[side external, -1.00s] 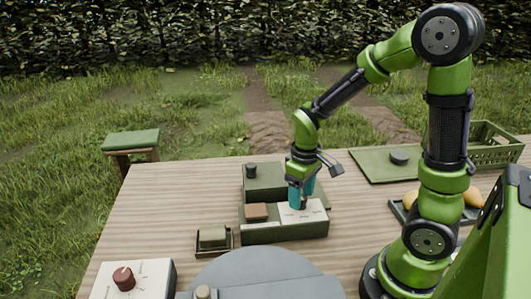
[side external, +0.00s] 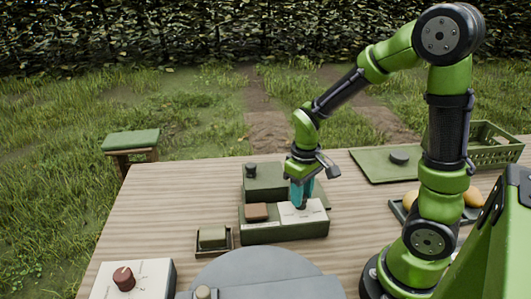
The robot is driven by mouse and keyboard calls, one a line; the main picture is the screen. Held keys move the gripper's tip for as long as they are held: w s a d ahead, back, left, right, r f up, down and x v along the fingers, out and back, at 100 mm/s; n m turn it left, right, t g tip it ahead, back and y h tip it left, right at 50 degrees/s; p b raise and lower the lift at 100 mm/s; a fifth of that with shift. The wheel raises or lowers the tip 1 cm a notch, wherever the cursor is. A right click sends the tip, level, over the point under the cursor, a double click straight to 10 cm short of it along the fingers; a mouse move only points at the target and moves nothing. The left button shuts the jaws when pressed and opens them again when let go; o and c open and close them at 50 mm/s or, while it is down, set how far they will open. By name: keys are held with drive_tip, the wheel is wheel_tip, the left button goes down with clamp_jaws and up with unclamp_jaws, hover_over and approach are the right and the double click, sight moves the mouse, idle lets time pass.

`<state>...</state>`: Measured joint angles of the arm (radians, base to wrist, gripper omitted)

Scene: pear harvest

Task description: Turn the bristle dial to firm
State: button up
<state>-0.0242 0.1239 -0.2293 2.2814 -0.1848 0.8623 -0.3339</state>
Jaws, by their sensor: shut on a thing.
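A green box unit (side external: 285,234) stands on the table, with a white marked panel (side external: 316,213) on its right part and a brown block (side external: 257,211) on its left. My gripper (side external: 301,204) points down onto the white panel, its teal fingers shut on the bristle dial there. The fingers hide most of the dial, so its pointer and setting cannot be read. The panel's markings are too small to read.
A white box with a red-brown knob (side external: 124,279) stands at the front left. A small tray with an olive block (side external: 213,238) and a grey round plate (side external: 255,268) lie in front. A green board (side external: 375,164) and crate (side external: 490,150) are back right.

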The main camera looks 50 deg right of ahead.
drive_tip(key=m, duration=0.4)
drive_tip(key=shift+m, duration=1.7)
drive_tip(key=o, duration=1)
drive_tip(key=shift+o, duration=0.2)
drive_tip(key=shift+r, duration=0.15)
wheel_tip(320, 180, up, 17)
